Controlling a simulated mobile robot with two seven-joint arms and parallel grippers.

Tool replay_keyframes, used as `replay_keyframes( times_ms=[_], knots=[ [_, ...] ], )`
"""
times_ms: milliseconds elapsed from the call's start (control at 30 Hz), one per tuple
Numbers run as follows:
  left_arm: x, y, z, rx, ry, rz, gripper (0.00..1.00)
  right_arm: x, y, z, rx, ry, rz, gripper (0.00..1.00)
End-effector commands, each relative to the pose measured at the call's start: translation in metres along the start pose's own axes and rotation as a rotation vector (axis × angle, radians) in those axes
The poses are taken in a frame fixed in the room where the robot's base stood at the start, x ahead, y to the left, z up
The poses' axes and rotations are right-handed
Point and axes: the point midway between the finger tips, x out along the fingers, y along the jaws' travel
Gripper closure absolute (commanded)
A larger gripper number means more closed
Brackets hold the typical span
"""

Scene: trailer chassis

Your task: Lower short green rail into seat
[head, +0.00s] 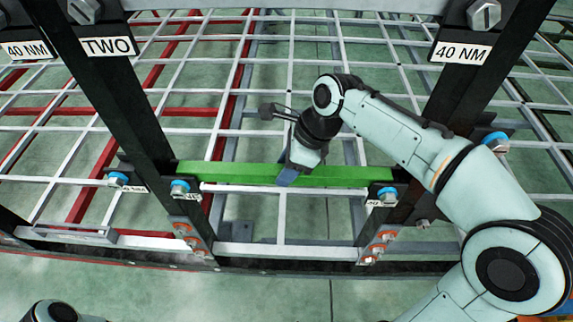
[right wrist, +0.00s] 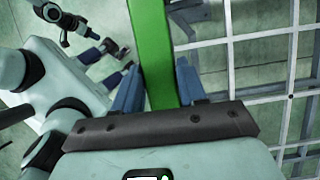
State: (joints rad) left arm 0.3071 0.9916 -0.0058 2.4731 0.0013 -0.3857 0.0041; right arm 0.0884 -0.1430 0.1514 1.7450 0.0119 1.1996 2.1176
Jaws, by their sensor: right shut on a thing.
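The short green rail (head: 232,173) lies across the two black uprights in the head view, close to level. Its left end is at the left blue-washered bolt and its right end is above the right one. I cannot tell whether it touches a seat. My right gripper (head: 288,175) is shut on the rail near its middle. In the right wrist view the green rail (right wrist: 151,45) runs between the blue fingers of the right gripper (right wrist: 157,92). My left arm shows only at the bottom left of the head view. Blue finger-like parts at the left of the wrist view are too small to read.
A black upright (head: 125,110) labelled TWO stands left and another black upright (head: 462,95) stands right. A pale bar (head: 240,188) runs just below the rail. Blue-washered bolts (head: 180,187) sit near its ends. Grey and red bars form a grid behind.

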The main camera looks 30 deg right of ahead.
Motion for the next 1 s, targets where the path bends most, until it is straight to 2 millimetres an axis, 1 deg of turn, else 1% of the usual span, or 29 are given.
replay_keyframes(
  times_ms=[300,333,367,400,667,767,867,1000],
  knots=[
    [0.002,-0.001,0.001,-0.001,-0.002,-0.001,0.57,0.003,0.0,-0.001,0.0,-0.003,-0.003,1.0],
    [0.002,-0.001,0.001,-0.001,-0.002,-0.001,0.57,0.003,0.0,-0.001,-0.001,-0.003,-0.003,0.52],
    [0.002,-0.001,0.001,-0.001,-0.002,0.0,0.57,0.003,0.0,-0.001,-0.001,-0.003,-0.003,0.43],
    [0.002,-0.001,0.001,-0.001,-0.001,0.0,0.57,0.003,0.0,-0.001,-0.001,-0.003,-0.003,0.3],
    [0.002,-0.001,0.001,0.0,-0.002,0.0,0.57,0.005,0.0,-0.002,0.001,0.002,0.002,0.29],
    [0.001,-0.001,0.0,0.0,-0.001,0.0,0.57,0.0,0.0,-0.002,0.001,0.001,0.001,0.29],
    [-0.002,0.001,-0.001,0.0,0.001,0.0,0.57,-0.013,-0.001,-0.001,0.001,-0.001,-0.003,0.29],
    [-0.008,0.004,-0.003,0.002,0.005,0.002,0.57,-0.039,-0.001,-0.001,0.001,-0.002,-0.005,0.29]
  ],
)
